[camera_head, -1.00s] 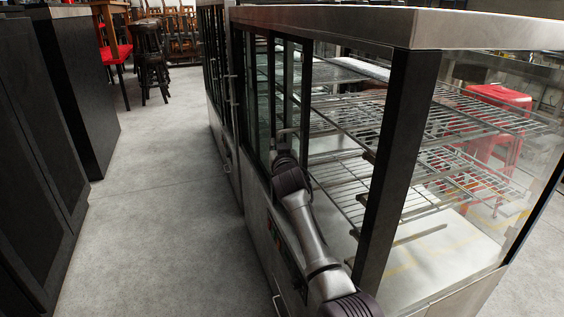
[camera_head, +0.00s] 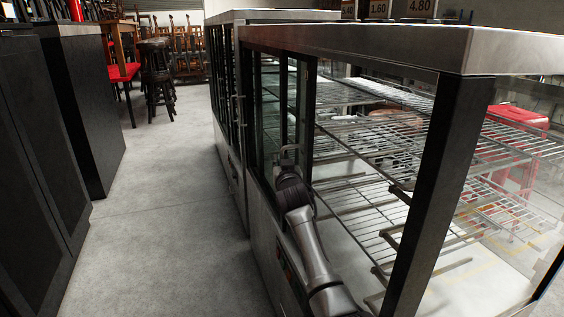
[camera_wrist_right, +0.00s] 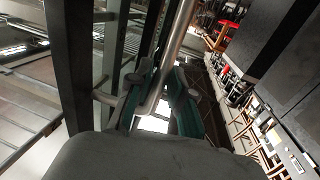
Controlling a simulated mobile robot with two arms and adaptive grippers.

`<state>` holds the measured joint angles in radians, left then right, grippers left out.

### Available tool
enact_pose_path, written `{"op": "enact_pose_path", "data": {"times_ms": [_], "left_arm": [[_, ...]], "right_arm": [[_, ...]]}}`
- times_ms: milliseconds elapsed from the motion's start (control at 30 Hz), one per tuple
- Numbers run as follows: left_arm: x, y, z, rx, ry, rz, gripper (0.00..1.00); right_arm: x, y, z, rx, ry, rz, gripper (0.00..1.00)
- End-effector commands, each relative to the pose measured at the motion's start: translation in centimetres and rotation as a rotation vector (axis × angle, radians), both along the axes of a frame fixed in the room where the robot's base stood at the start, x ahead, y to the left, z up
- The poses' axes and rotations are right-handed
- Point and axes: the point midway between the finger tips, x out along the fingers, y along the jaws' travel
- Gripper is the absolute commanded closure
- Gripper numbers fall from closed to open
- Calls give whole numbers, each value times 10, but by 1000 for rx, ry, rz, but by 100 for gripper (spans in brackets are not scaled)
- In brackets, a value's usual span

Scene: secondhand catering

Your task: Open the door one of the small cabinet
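The small cabinet (camera_head: 455,44) is the near glass display case with a metal top, dark posts and wire shelves inside. Its dark-framed glass door section (camera_head: 268,115) is on the aisle side, left of my right arm. My right gripper (camera_head: 288,156) is at this side, partly hidden by its own wrist in the head view. In the right wrist view, a round metal handle bar (camera_wrist_right: 179,35) runs between the two green-padded fingers of my right gripper (camera_wrist_right: 162,72), which lean in close on both sides of it. My left gripper is not in view.
A taller, similar cabinet (camera_head: 275,16) stands just beyond, with upright handles facing the aisle. A black cabinet (camera_head: 80,100) lines the left side. The grey floor (camera_head: 165,220) between them is clear. Stools (camera_head: 155,75) stand at the far end.

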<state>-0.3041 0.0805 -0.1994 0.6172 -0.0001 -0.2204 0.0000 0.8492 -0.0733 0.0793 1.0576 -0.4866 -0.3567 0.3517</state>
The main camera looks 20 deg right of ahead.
Motion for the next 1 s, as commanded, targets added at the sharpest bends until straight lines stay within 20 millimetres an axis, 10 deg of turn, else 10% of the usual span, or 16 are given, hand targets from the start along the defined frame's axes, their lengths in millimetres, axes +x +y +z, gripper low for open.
{"op": "enact_pose_path", "data": {"times_ms": [467, 1000], "left_arm": [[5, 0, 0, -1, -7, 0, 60], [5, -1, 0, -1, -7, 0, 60]], "right_arm": [[-13, 1, 0, -2, -3, -2, 78], [-103, 17, 0, -1, -2, 1, 78]]}}
